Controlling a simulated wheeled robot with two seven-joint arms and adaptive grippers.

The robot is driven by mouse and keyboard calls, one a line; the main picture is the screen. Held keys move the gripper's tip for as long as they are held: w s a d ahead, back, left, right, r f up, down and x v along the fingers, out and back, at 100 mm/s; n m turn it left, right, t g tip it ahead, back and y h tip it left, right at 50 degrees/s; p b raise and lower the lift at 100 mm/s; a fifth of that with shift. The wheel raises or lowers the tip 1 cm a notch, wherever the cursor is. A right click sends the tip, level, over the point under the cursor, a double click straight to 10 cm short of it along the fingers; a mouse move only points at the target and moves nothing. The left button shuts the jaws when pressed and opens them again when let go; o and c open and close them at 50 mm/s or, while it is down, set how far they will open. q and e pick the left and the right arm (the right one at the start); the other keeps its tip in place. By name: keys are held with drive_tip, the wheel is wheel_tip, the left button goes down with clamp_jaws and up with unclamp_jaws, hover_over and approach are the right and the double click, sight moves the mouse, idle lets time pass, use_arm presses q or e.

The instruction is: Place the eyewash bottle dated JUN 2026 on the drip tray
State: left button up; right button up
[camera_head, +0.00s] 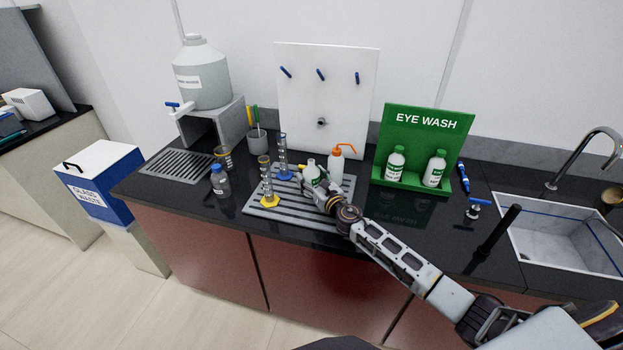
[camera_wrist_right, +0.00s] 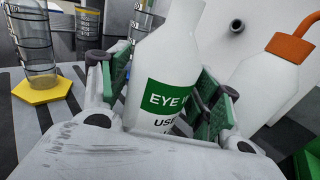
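A white eyewash bottle (camera_head: 311,173) with a green label is at my right gripper (camera_head: 318,192), over the slotted tray in the middle of the counter. In the right wrist view the bottle (camera_wrist_right: 165,85) stands between the two fingers, which press close on both sides. Its label reads "EYE W" and "USE"; no date is readable. Two similar bottles, one on the left (camera_head: 395,164) and one on the right (camera_head: 435,170), stand in the green EYE WASH holder (camera_head: 423,125). A smaller slotted drip tray (camera_head: 178,164) lies under the carboy's tap. My left gripper is out of view.
The middle slotted tray (camera_head: 262,210) carries two graduated cylinders, with yellow (camera_head: 268,198) and blue (camera_head: 284,172) bases, and an orange-topped wash bottle (camera_head: 336,168). A blue-capped bottle (camera_head: 219,182) and a beaker (camera_head: 224,157) stand left of it. The sink (camera_head: 565,240) is at right.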

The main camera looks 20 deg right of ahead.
sight(316, 182)
drive_tip(key=shift+r, duration=0.2)
idle(0.4)
drive_tip(key=shift+s+d+f, duration=0.1)
drive_tip(key=shift+s+d, duration=0.15)
drive_tip(key=shift+s, duration=0.95)
drive_tip(key=shift+s+d, duration=0.2)
drive_tip(key=shift+s, duration=0.95)
drive_tip(key=shift+s+d+f, duration=0.1)
drive_tip(key=shift+s+d, duration=0.15)
drive_tip(key=shift+s, duration=0.95)
drive_tip(key=shift+s+d+r+b, duration=0.1)
drive_tip(key=shift+s+d+b, duration=0.1)
drive_tip(key=shift+s, duration=0.6)
drive_tip(key=shift+s+d+b, duration=0.1)
drive_tip(key=shift+s+b, duration=0.05)
drive_tip(key=shift+s, duration=0.6)
drive_tip(key=shift+s+d+r+b, duration=0.1)
drive_tip(key=shift+s+b, duration=0.1)
drive_tip(key=shift+s, duration=0.6)
drive_tip(key=shift+f, duration=0.1)
